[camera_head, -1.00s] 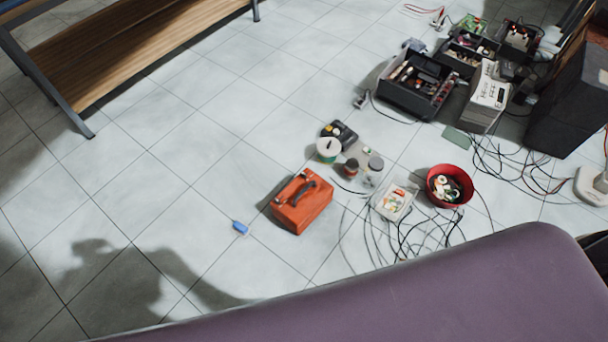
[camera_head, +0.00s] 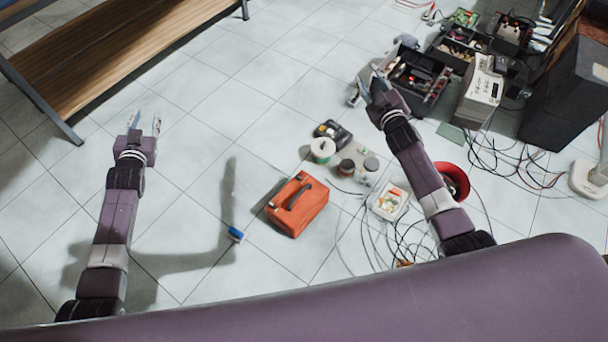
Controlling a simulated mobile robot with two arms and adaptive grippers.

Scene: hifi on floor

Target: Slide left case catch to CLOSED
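An orange case (camera_head: 312,205) with a dark handle on top lies on the tiled floor near the middle of the head view. Its catches are too small to make out, so I cannot tell their positions. My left gripper (camera_head: 144,124) is open and empty above the floor, to the left of the case and well apart from it. My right gripper (camera_head: 371,80) is up and to the right of the case, in front of the open dark toolbox in the picture. Its fingers look spread, with nothing seen between them.
A blue object (camera_head: 236,234) lies just left of the case. Spools and jars (camera_head: 322,150), a white tray (camera_head: 388,204), a red bowl (camera_head: 456,181) and loose cables crowd its right. A wooden bench (camera_head: 110,50) stands at upper left. Floor between bench and case is clear.

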